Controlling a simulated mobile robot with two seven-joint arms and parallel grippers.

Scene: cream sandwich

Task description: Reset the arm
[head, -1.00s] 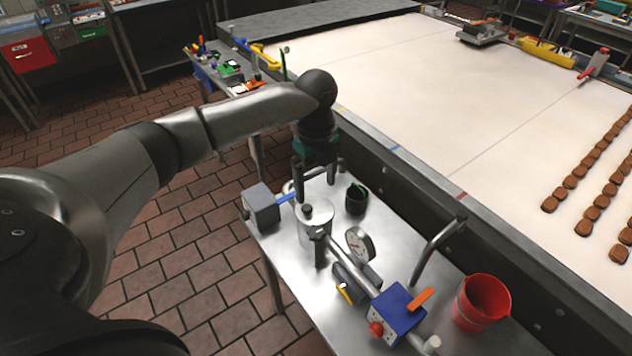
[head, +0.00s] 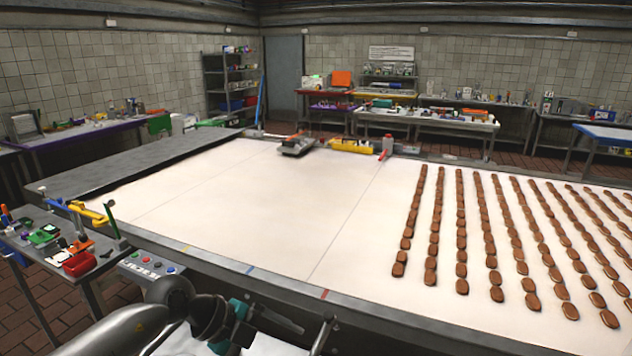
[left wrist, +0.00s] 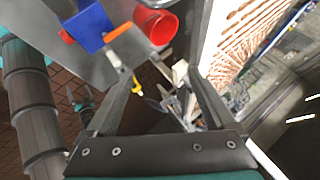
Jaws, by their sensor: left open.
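My left arm comes in at the bottom of the head view, and its gripper (head: 282,320) shows near the bottom edge, in front of the conveyor's near side. In the left wrist view the two fingers (left wrist: 160,78) stand wide apart with nothing held between them. Beyond them that view shows a blue box (left wrist: 88,28) with an orange lever (left wrist: 118,33) and a red cup (left wrist: 165,25) on a metal table.
A wide white conveyor (head: 250,205) fills the middle, with rows of brown biscuits (head: 461,240) on its right. A side table (head: 50,262) with tools stands at the left. A control box with buttons (head: 150,266) is near the arm. Work tables line the back.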

